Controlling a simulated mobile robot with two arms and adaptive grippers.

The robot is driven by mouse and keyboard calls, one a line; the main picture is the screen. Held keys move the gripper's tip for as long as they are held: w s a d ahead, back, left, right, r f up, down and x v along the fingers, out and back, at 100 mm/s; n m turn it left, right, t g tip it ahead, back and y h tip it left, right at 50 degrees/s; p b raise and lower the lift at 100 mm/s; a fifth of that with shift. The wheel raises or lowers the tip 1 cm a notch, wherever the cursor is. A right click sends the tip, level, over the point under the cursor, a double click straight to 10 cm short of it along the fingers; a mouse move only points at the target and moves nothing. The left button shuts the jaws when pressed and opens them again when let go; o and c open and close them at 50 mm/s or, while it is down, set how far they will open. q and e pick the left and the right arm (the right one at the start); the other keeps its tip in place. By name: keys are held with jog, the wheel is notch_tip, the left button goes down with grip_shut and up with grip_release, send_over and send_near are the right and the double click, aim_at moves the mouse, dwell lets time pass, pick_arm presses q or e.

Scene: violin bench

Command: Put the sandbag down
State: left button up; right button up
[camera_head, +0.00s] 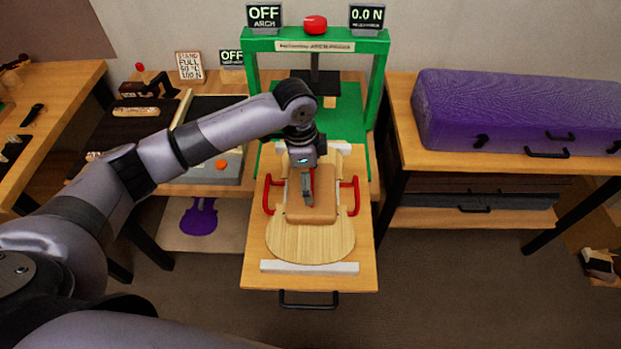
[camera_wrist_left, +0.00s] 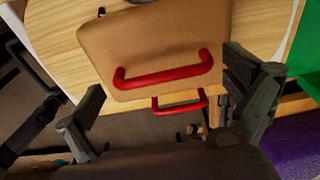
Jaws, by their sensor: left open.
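In the left wrist view the sandbag (camera_wrist_left: 160,40) fills the upper middle, with one red handle (camera_wrist_left: 165,72) facing the camera. My left gripper (camera_head: 308,197) is over the sandbag, fingers pointing down. In the left wrist view its two fingers are spread wide, one on each side of the near handle, with a gap to it. My right gripper is not in view.
The green press (camera_head: 382,85) stands behind, its displays reading OFF and 0.0 N, with a red button (camera_head: 315,25) on top. A purple case (camera_head: 520,110) lies on the right bench. A cluttered bench is at left. White bars (camera_head: 310,267) lie on the board.

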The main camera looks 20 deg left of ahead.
pick_arm(q)
notch_tip(320, 180, up, 11)
jog(key=a+b, duration=0.1)
jog(key=b, duration=0.1)
jog(key=shift+s, duration=0.2)
jog(key=shift+a, duration=0.1)
